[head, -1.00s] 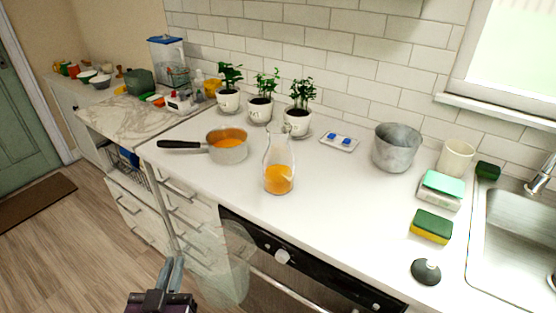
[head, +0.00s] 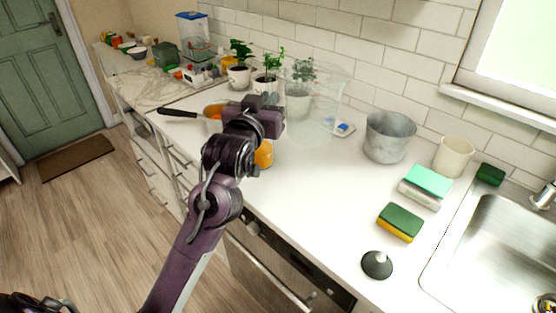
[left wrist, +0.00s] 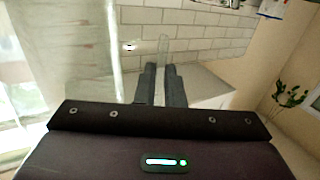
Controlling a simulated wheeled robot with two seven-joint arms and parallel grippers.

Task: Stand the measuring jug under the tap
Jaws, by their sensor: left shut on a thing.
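The measuring jug (head: 322,100) is large, clear and see-through. In the head view it is held up over the counter, before the plants and white tiles. My left gripper (head: 272,99) is shut on its clear handle, on the jug's left side. In the left wrist view, the two dark fingers (left wrist: 162,84) close on a clear upright strip, with the clear jug wall (left wrist: 92,50) to the left. The tap (head: 545,196) stands at the far right edge by the steel sink (head: 500,235), well apart from the jug. My right gripper is not in view.
A carafe with orange liquid (head: 264,154) and a saucepan (head: 212,112) are partly hidden behind my left arm. The middle counter is clear.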

